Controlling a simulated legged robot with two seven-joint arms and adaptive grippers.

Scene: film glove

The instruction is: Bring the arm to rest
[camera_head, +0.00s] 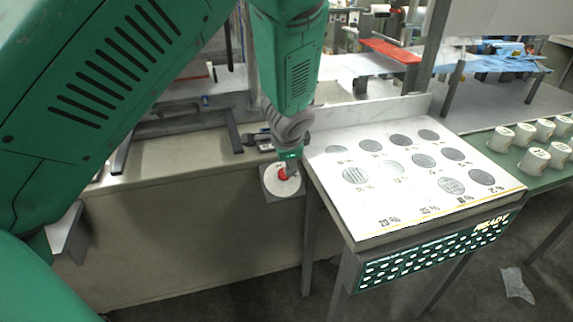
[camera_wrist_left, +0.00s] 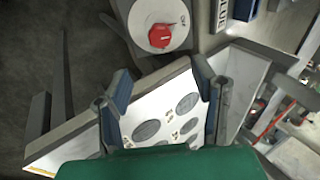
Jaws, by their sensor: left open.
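My left arm comes in from the left in the head view, and its gripper (camera_head: 289,158) is over the red knob at the left edge of the white-topped table. In the left wrist view the two blue-grey fingers of the left gripper (camera_wrist_left: 161,80) stand apart with nothing between them. The red knob (camera_head: 283,174) sits on a pale round dial on a small grey box. In the left wrist view the knob (camera_wrist_left: 160,36) is clear of the fingers, with lettering beside it that seems to read OFF. My right gripper is not in view.
The white sheet (camera_head: 400,200) on the table carries rows of grey discs. A lit front panel (camera_head: 435,252) reads READY. Several white cups (camera_head: 534,160) stand on a green surface at the right. A pale bench (camera_head: 200,200) runs behind the arm at left.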

